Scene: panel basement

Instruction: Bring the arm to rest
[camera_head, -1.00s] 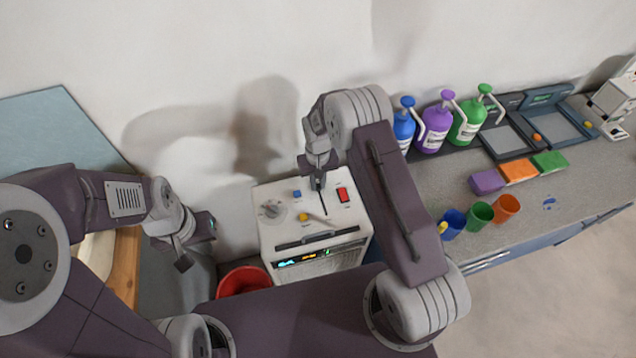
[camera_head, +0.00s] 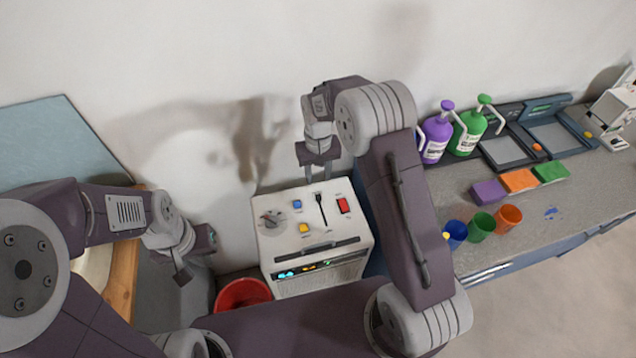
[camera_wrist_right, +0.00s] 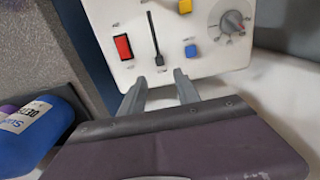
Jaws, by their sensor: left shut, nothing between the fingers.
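My right gripper (camera_head: 318,171) is above the back of the white control box (camera_head: 262,240). Its two fingers are apart with nothing between them; they also show open in the right wrist view (camera_wrist_right: 160,94). The box top has a black lever (camera_head: 321,210), a red switch (camera_head: 343,205), a blue button (camera_head: 297,204), a yellow button (camera_head: 304,228) and a grey knob (camera_head: 271,218). No finger appears to touch them. My left gripper (camera_head: 182,272) is shut and empty, low at the left of the box.
A red bucket (camera_head: 243,294) stands on the floor left of the box. A counter (camera_head: 590,180) on the right carries bottles, cups (camera_head: 481,226), sponges (camera_head: 519,181) and trays. A blue bottle (camera_wrist_right: 35,130) shows in the wrist view. The wall (camera_head: 230,50) is behind the box.

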